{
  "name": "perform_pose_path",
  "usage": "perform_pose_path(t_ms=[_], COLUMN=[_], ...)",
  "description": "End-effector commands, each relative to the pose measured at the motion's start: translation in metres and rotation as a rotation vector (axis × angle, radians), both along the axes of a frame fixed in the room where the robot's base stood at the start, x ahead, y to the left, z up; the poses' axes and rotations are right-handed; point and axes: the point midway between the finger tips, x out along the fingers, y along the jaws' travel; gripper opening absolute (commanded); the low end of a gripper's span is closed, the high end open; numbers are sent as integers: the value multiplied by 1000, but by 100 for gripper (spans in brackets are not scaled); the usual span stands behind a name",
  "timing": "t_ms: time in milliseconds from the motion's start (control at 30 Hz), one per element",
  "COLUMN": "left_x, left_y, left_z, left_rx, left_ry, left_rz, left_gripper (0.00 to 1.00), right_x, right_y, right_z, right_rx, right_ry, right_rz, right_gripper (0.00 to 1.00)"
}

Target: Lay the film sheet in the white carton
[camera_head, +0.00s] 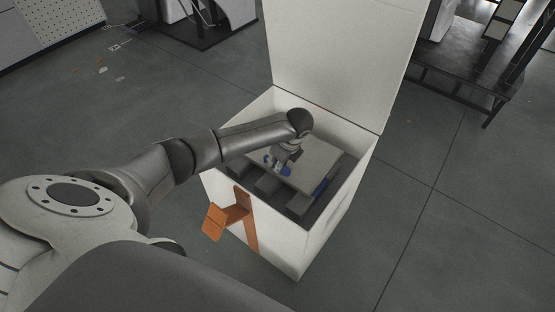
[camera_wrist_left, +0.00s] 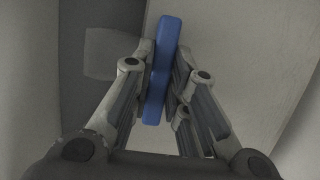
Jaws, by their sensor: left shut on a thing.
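The white carton (camera_head: 345,209) stands open on the floor with its lid raised at the back. A pale flat sheet (camera_head: 312,158), which looks like the film sheet, is inside the carton's walls, above dark grey blocks; it also shows in the left wrist view (camera_wrist_left: 235,60). My left gripper (camera_head: 281,160) reaches down into the carton at the sheet's left part. Its fingers (camera_wrist_left: 161,75) are shut on an upright blue bar (camera_wrist_left: 160,100), apparently a grip on the sheet. Whether the sheet touches the blocks below is unclear. My right gripper is not in view.
The raised lid (camera_head: 335,55) stands behind the carton. An orange strap with a flap (camera_head: 233,216) sticks out from the front wall. Dark grey blocks (camera_head: 269,184) show inside near the front. A dark metal bench (camera_head: 462,62) is at the back right. Floor right of the carton is clear.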

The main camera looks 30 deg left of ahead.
Motion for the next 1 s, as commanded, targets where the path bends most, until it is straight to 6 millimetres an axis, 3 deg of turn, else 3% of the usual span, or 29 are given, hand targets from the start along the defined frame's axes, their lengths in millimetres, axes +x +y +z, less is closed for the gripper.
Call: perform_pose_path(t_ms=[67,100,267,667,767,933,1000], left_x=[0,0,0,1,1,0,0], left_y=[0,0,0,0,-1,-13,-18], left_z=[-1,-1,0,5,18,58,75], left_rx=[0,0,0,1,0,-2,-2], left_ry=[0,0,0,-2,-4,-3,-3], left_rz=[0,0,0,-1,-2,-2,-2], left_gripper=[0,17,37,37,37,37,37], right_x=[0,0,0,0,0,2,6], right_y=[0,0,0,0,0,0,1], right_z=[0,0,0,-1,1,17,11], right_rx=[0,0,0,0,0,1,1], right_ry=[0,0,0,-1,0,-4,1], right_rz=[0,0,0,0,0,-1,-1], right_gripper=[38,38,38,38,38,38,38])
